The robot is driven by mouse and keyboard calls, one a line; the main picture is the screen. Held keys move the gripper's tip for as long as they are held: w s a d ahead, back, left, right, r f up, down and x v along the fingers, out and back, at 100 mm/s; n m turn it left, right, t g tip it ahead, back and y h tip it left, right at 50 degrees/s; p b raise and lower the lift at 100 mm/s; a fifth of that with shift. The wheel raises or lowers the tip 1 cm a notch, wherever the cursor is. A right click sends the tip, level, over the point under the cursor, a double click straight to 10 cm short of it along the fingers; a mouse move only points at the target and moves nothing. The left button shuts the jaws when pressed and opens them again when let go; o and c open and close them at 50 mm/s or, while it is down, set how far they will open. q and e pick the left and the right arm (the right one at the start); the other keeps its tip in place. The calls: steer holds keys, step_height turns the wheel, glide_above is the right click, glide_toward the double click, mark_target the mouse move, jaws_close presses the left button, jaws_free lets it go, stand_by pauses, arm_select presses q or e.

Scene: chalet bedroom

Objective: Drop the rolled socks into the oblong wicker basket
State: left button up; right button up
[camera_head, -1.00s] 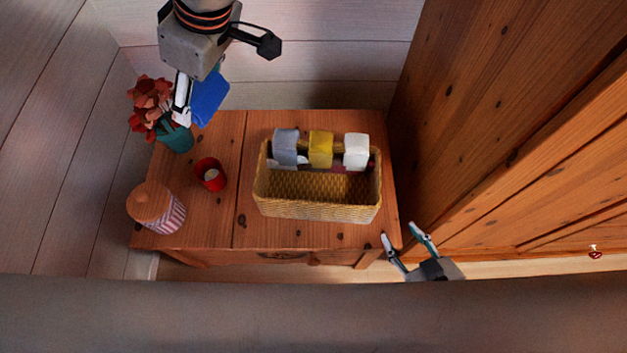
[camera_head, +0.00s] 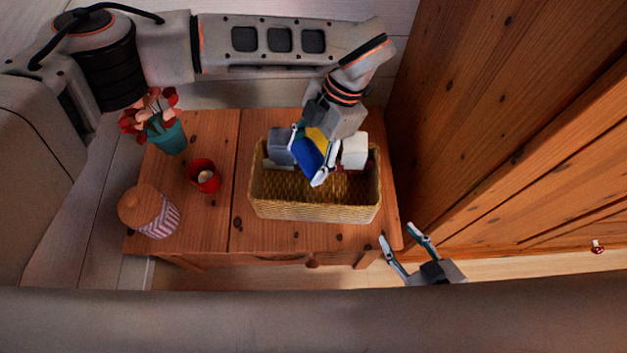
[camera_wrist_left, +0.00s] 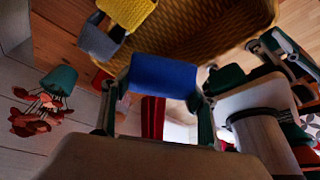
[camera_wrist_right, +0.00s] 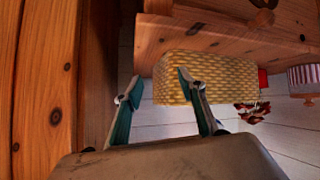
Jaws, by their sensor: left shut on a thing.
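The oblong wicker basket (camera_head: 312,212) stands on the wooden chest. A grey roll (camera_head: 280,146), a yellow roll (camera_head: 318,136) and a white roll (camera_head: 354,151) sit along its back side. My left gripper (camera_head: 307,164) is shut on a blue roll (camera_head: 307,157), which it holds above the basket. The blue roll also shows between the fingers in the left wrist view (camera_wrist_left: 163,78), with the basket (camera_wrist_left: 215,35) beyond it. My right gripper (camera_head: 397,246) is open and empty off the chest's front right corner; the right wrist view shows the basket (camera_wrist_right: 225,75) beyond its fingers.
On the chest (camera_head: 215,225), left of the basket, are a red cup (camera_head: 203,176), a striped jar with a wooden lid (camera_head: 150,211) and a teal pot of red flowers (camera_head: 168,138). A tall wooden wardrobe (camera_head: 500,110) stands close on the right.

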arm_select(q)
step_height(320, 180, down, 3)
steer(key=shift+s+r+b, duration=0.15)
steer(key=shift+b, duration=0.35)
arm_select(e)
steer(key=shift+w+a+r+y+b, duration=0.2)
steer(key=shift+a+b, duration=0.2)
steer(key=shift+a, duration=0.2)
steer(key=shift+w+a+r+y+b, duration=0.1)
steer(key=shift+w+a+y+b, duration=0.1)
steer(key=shift+a+b, duration=0.3)
arm_select(q)
step_height(320, 180, down, 3)
steer(key=o, duration=1.1)
steer(key=shift+r, duration=0.1)
arm_select(e)
steer(key=shift+w+a+r+t, duration=0.2)
steer(key=shift+r+t, duration=0.1)
steer(key=shift+s+f, duration=0.15)
arm_select(q)
steer(key=v, duration=1.2)
